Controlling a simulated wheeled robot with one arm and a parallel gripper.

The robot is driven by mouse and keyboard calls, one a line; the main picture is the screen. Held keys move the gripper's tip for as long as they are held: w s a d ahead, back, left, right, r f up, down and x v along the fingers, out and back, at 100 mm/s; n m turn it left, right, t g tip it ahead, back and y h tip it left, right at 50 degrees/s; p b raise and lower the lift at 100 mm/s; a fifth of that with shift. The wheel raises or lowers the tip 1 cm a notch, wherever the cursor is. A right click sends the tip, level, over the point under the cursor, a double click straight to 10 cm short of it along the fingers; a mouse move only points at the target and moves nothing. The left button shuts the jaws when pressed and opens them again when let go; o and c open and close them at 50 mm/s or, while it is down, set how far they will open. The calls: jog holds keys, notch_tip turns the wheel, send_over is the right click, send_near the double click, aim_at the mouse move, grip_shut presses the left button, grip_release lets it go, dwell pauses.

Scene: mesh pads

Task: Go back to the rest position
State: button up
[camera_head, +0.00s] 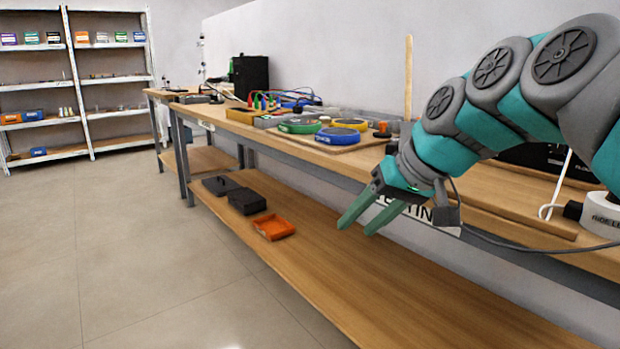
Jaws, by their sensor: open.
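My gripper (357,222) is open and empty, with its two green fingers apart and pointing down and to the left. It hangs in front of the workbench's edge, above the lower wooden shelf (390,285). My grey and teal arm reaches in from the upper right and covers part of the bench top. The round mesh pads on the bench are a green-rimmed pad (299,126), a blue-rimmed pad (338,135) and a yellow-rimmed pad (349,124). They lie to the left of my gripper and apart from it.
An orange tray (273,227) and dark boxes (247,201) lie on the lower shelf. A wooden stick (408,78) stands at the back of the bench. A white roll (602,215) and a cable are at the right. Shelving (82,80) stands far left; the floor (150,270) is clear.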

jog(key=s+d+f+m+g+h+p, duration=0.1)
jog(key=s+d+f+g+h+p, duration=0.1)
jog(key=s+f, duration=0.9)
jog(key=s+d+f+m+g+h+p, duration=0.1)
jog(key=s+d+f+g+h, duration=0.2)
jog(key=s+f, duration=0.8)
jog(key=s+d+g, duration=0.1)
jog(key=s, duration=0.4)
jog(key=shift+s+d+f+h+p, duration=0.2)
jog(key=shift+d+h+p, duration=0.1)
jog(key=shift+p, duration=0.1)
